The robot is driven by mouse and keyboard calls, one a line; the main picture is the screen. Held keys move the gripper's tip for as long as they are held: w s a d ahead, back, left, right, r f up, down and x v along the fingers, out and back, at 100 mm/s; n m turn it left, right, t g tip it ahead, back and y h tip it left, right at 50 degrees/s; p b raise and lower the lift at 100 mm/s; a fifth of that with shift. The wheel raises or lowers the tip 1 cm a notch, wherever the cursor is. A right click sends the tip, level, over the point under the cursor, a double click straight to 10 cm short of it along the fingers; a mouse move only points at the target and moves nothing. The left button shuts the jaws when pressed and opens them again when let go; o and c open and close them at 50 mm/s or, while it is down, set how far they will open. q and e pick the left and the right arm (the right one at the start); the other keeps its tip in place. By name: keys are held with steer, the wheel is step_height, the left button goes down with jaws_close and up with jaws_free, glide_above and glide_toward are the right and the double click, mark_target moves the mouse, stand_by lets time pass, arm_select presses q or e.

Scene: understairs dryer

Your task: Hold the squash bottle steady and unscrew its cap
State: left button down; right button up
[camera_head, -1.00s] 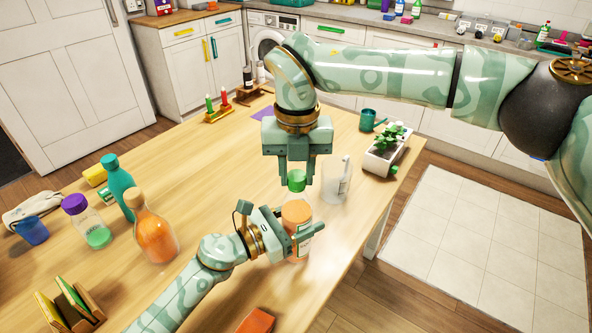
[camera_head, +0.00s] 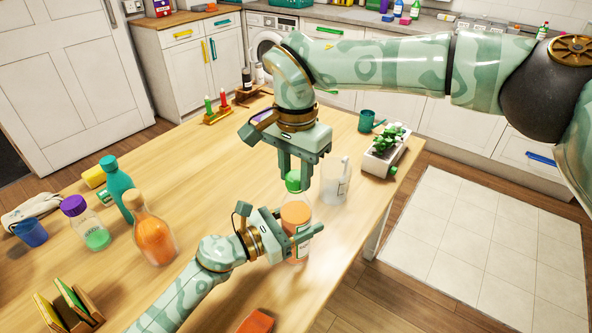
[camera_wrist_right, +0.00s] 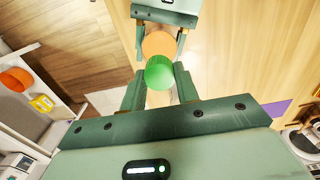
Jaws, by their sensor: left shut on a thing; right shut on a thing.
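The squash bottle (camera_head: 296,214), clear with orange squash inside, stands upright near the table's right edge. My left gripper (camera_head: 298,235) is shut around its body from the left. The green cap (camera_head: 293,182) is at the top of the bottle, and my right gripper (camera_head: 294,176) is shut on it from above. In the right wrist view the cap (camera_wrist_right: 159,72) sits between the right fingers (camera_wrist_right: 160,88), with the orange bottle (camera_wrist_right: 159,43) beyond it and my left gripper (camera_wrist_right: 165,14) at the top. I cannot tell how loose the cap is.
The table middle is clear.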

mark_target(296, 175)
arm_select(q)
steer(key=shift+s+f, duration=0.1)
steer(key=shift+f, duration=0.25)
arm_select(e)
steer(key=shift+r, duration=0.15)
steer(key=shift+r, duration=0.9)
steer(key=shift+r, duration=2)
arm_select(q)
steer(key=shift+c, duration=2.2)
jaws_free()
steer(key=shift+o, duration=0.3)
steer(key=shift+r, duration=0.15)
